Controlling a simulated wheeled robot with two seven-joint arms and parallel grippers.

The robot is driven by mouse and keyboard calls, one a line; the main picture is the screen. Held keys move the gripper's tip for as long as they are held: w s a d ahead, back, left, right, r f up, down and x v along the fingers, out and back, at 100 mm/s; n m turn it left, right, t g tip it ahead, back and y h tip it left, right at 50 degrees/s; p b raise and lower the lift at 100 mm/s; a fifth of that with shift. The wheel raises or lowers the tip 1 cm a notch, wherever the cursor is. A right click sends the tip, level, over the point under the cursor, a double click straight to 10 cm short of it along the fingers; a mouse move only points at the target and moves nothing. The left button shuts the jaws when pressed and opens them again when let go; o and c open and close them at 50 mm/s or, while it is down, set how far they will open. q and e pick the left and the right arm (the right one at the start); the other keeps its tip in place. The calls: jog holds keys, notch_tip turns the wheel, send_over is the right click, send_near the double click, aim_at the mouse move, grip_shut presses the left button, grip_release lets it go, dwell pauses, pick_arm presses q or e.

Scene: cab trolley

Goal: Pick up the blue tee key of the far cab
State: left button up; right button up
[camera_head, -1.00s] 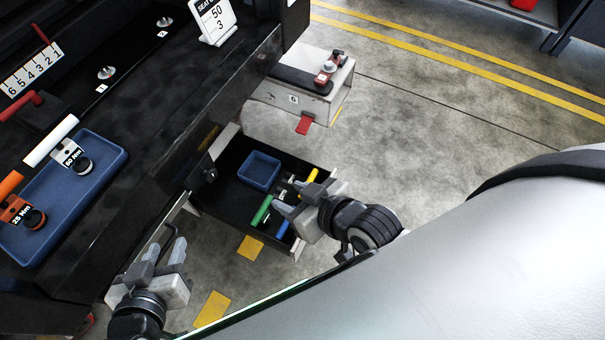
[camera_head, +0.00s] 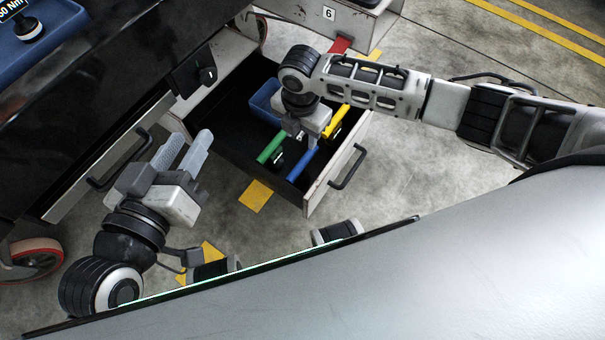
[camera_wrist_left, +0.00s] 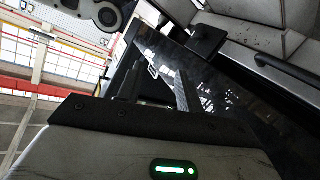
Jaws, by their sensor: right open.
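The blue tee key (camera_head: 302,165) lies in the open drawer (camera_head: 335,180) of the cab, in the head view. It lies between a green-handled key (camera_head: 271,147) on its left and a yellow-handled key (camera_head: 337,122) on its right. My right gripper (camera_head: 297,138) points down over the drawer, just above the far end of the blue handle. Its jaws are open, though its fingertips are partly hidden; contact with the key cannot be told. My left gripper (camera_head: 190,145) is open and empty, left of the drawer. Its fingers also show in the left wrist view (camera_wrist_left: 158,85).
A blue bin (camera_head: 264,104) sits in the drawer behind the keys. The drawer front has a black handle (camera_head: 348,167). A dark cabinet with another handle (camera_head: 120,160) stands at the left. A red pedal (camera_head: 341,44) is beyond the drawer. The floor on the right is clear.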

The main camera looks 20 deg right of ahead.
jog(key=b, duration=0.3)
send_over(302, 162)
notch_tip(302, 162, down, 7)
jog(key=shift+f, duration=0.6)
jog(key=shift+f+b, duration=0.25)
jog(key=shift+b, duration=0.15)
notch_tip(302, 162, down, 5)
jog(key=b, duration=0.3)
jog(key=shift+r, duration=0.2)
pick_arm(q)
notch_tip(302, 162, up, 7)
jog(key=w+m+t+h, duration=0.2)
jog(key=m+t+h, duration=0.1)
jog(key=t, duration=0.2)
jog(key=shift+w+r+h, duration=0.2)
jog(key=shift+w+h, duration=0.05)
jog(key=shift+h, duration=0.05)
pick_arm(e)
grip_shut()
